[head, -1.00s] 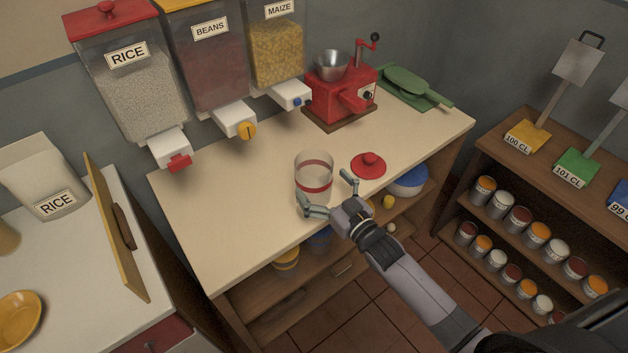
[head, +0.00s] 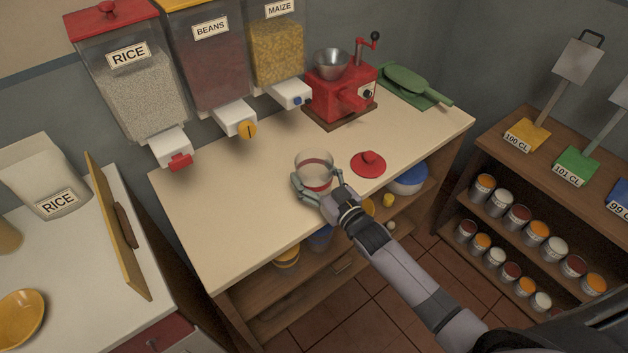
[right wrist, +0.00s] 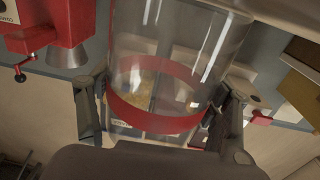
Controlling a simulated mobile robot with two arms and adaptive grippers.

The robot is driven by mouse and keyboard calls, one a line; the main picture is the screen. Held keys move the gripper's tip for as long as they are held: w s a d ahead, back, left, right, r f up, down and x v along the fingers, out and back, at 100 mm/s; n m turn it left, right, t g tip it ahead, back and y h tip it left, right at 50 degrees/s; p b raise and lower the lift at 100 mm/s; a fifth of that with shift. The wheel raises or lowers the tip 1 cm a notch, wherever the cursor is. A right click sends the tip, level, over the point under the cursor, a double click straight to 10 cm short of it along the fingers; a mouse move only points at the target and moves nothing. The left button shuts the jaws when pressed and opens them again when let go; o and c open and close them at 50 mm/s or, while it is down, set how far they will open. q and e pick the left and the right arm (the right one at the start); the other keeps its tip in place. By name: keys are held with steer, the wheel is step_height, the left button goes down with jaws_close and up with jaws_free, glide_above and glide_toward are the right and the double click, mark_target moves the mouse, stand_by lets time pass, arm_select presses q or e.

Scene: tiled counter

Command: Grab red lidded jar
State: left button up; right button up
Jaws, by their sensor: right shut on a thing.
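A clear glass jar with a red band (head: 315,176) stands near the front edge of the counter in the head view. Its red lid (head: 369,164) lies apart on the counter, to the right of the jar. My right gripper (head: 318,190) is shut on the jar, with fingers on both sides near the red band. In the right wrist view the jar (right wrist: 170,70) fills the middle, with the fingers touching its sides. The jar looks empty. My left gripper is not in view.
Dispensers for rice (head: 142,98), beans (head: 213,65) and maize (head: 276,50) hang behind the counter (head: 240,190). The counter left of the jar is clear.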

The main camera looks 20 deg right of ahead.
steer(key=c, duration=0.8)
steer(key=shift+r, duration=0.1)
steer(key=shift+c, duration=0.3)
steer(key=shift+r, duration=0.1)
